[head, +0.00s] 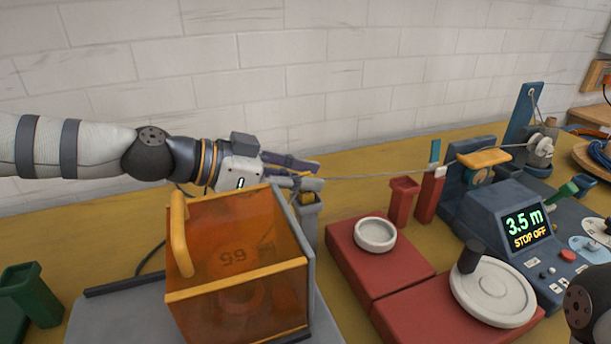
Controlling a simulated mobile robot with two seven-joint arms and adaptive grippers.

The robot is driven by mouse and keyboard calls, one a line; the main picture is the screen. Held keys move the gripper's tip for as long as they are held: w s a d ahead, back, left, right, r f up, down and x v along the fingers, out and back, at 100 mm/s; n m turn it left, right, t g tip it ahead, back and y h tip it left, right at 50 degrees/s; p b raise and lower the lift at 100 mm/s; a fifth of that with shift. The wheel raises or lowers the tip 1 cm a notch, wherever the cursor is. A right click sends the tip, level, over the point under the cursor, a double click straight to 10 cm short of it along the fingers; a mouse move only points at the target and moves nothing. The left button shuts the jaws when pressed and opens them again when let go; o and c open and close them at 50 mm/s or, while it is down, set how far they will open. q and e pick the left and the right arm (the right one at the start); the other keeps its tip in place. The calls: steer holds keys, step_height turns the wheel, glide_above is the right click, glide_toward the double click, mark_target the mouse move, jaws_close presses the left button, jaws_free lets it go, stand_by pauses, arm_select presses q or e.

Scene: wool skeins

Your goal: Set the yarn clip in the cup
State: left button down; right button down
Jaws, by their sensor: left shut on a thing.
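My left gripper (292,172) reaches in from the left, above the back right corner of the orange box. It is shut on a small grey piece that looks like the yarn clip (311,184), partly hidden by the fingers. A thin yarn strand (375,174) runs from there to the measuring machine at the right. My right gripper is not in view.
The orange see-through box (235,285) with a yellow handle fills the front middle. Right of it are red blocks with a white dish (375,235) and a crank wheel (492,291), a red cup (403,200) and the console (510,235) reading 3.5 m, STOP OFF. A green holder (33,292) stands left.

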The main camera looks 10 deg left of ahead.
arm_select(q)
steer(key=c, duration=1.4)
jaws_free()
steer(key=shift+c, duration=0.2)
steer(key=shift+a, duration=0.1)
